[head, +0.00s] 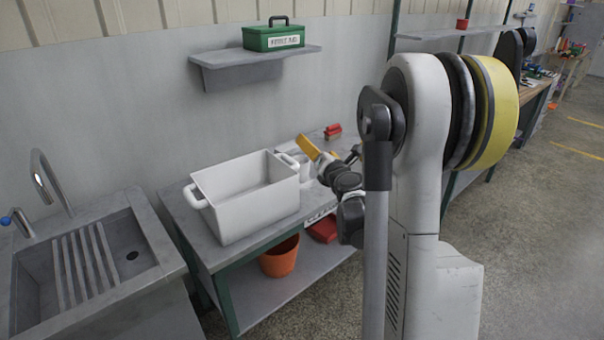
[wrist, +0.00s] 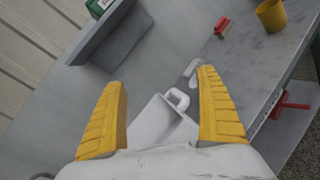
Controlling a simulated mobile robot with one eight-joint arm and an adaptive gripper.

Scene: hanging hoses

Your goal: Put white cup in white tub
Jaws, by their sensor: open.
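The white tub (head: 245,205) stands open on the grey bench, with a loop handle at each end. Part of it, with one handle, shows between the fingers in the wrist view (wrist: 152,122). My gripper (head: 308,148) is near the tub's right end in the head view. In the wrist view its two yellow fingers (wrist: 165,108) are wide apart, with nothing visibly clamped. A small white shape (head: 306,169) shows below a finger, beside the tub's right handle; I cannot tell whether it is the white cup. A large white surface fills the wrist view's bottom edge.
A wall shelf (head: 255,58) holds a green first-aid box (head: 273,37). A sink (head: 95,260) is at left. An orange pot (head: 280,257) sits on the lower shelf.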

